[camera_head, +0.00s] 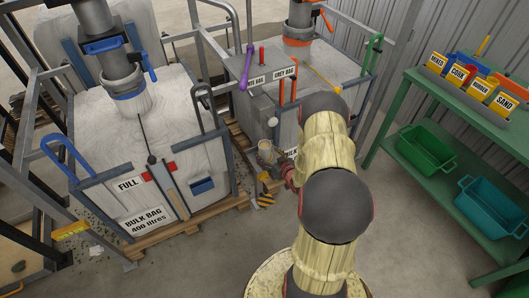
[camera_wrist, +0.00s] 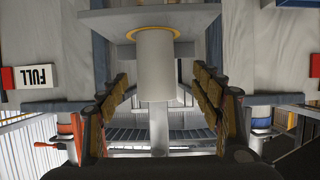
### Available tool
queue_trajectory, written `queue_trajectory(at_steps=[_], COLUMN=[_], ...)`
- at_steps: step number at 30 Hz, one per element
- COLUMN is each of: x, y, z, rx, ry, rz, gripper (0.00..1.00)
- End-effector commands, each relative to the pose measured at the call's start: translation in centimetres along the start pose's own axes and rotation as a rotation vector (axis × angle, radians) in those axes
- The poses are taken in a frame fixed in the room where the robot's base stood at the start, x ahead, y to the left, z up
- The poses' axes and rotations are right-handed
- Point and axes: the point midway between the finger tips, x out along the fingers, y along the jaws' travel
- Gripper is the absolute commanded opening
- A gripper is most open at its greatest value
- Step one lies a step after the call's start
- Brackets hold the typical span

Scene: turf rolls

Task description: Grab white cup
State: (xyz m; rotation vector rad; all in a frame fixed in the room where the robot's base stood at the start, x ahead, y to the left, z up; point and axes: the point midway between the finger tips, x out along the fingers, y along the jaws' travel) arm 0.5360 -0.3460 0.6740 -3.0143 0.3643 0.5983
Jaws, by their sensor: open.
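A white cylinder that looks like the white cup (camera_wrist: 155,66) is in the upper middle of the wrist view, with a gold ring round its upper end in the picture. My gripper (camera_wrist: 160,78) is open, with one finger on each side of it. I cannot tell whether either finger touches it. In the head view a small pale cup-like thing (camera_head: 265,146) shows by the front of the grey box, beside my gripper (camera_head: 268,160). My gripper is small and partly hidden there.
A full bulk bag (camera_head: 115,150) on a pallet stands left of my gripper, inside a metal frame. A grey hopper box (camera_head: 258,92) stands behind it. A green shelf (camera_head: 455,110) with crates is at the right. Concrete floor is clear between.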

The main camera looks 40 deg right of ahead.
Motion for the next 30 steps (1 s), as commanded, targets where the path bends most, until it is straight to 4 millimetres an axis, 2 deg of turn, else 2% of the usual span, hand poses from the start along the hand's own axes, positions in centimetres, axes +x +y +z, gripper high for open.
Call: queue_trajectory(at_steps=[12, 19, 30], x=[4.9, 5.0, 4.9], y=[0.5, 0.6, 0.6], z=[0.0, -0.2, -0.2], rx=[-0.001, 0.0, 0.0], ry=[-0.001, -0.001, -0.001], rz=[0.0, 0.001, 0.001], gripper=[0.65, 0.65, 0.44])
